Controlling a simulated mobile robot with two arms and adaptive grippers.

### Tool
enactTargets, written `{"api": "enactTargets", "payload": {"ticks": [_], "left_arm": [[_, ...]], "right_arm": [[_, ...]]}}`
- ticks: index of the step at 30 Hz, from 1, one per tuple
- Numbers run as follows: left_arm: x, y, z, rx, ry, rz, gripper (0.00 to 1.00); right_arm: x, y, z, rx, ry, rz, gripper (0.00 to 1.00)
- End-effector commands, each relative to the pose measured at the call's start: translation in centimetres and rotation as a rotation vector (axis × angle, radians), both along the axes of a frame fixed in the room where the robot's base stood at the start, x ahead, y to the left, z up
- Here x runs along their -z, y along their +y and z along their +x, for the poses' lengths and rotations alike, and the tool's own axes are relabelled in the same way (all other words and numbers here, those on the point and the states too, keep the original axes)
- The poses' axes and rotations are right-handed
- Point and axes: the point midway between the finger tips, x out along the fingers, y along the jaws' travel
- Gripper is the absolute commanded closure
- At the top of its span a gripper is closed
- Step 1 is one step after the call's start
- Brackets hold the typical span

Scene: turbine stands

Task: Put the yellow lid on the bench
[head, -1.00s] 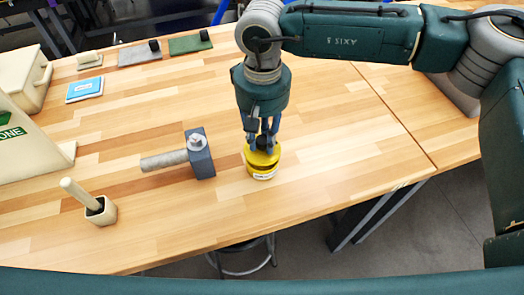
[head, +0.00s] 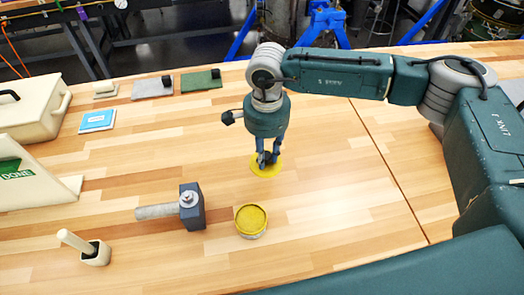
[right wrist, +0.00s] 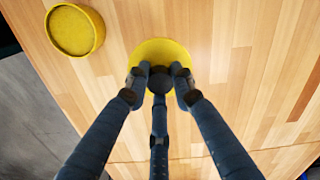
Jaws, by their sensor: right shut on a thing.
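The yellow lid (head: 257,169) is a flat round disc with a dark knob. My right gripper (head: 267,160) has its fingers closed around the knob, with the lid below them. In the right wrist view the gripper (right wrist: 160,82) also grips the dark knob, and the lid (right wrist: 160,50) shows beyond the fingers. I cannot tell whether the lid touches the bench or hangs just above it. The open can (head: 251,221) stands upright nearer to me, with yellow inside; it also shows at the upper left of the right wrist view (right wrist: 75,30). My left gripper is not in view.
On the wooden bench (head: 330,210), a grey hammer-like tool (head: 191,207) lies left of the can. A cream holder (head: 95,252) with a rod stands at front left. A blue card (head: 98,121) and several small boards lie at the back left. Bench right of the lid is clear.

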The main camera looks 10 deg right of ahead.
Motion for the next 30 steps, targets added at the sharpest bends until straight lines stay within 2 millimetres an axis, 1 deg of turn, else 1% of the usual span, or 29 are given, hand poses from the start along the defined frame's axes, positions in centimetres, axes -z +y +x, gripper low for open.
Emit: {"api": "enactTargets", "payload": {"ticks": [4, 12, 13, 14, 16, 21, 30], "left_arm": [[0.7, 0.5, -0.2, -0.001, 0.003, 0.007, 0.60], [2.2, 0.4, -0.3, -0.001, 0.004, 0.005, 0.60], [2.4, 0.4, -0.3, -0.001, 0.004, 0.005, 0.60], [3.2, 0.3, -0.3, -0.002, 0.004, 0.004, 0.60], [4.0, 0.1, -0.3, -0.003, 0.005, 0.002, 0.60], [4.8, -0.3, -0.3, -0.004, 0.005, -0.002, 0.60], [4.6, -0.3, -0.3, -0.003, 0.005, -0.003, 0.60]], "right_arm": [[1.5, 0.0, 0.0, -0.002, 0.001, 0.000, 1.00], [5.1, 0.0, 0.0, -0.003, 0.002, -0.001, 1.00], [5.6, 0.1, -0.1, -0.003, 0.002, -0.001, 1.00], [6.3, 0.1, 0.0, -0.003, 0.001, 0.001, 1.00], [7.0, 0.1, 0.0, -0.004, 0.000, 0.000, 1.00], [7.8, 0.1, 0.0, -0.004, 0.000, 0.000, 1.00], [7.7, 0.0, 0.0, -0.004, 0.000, 0.000, 1.00]]}}
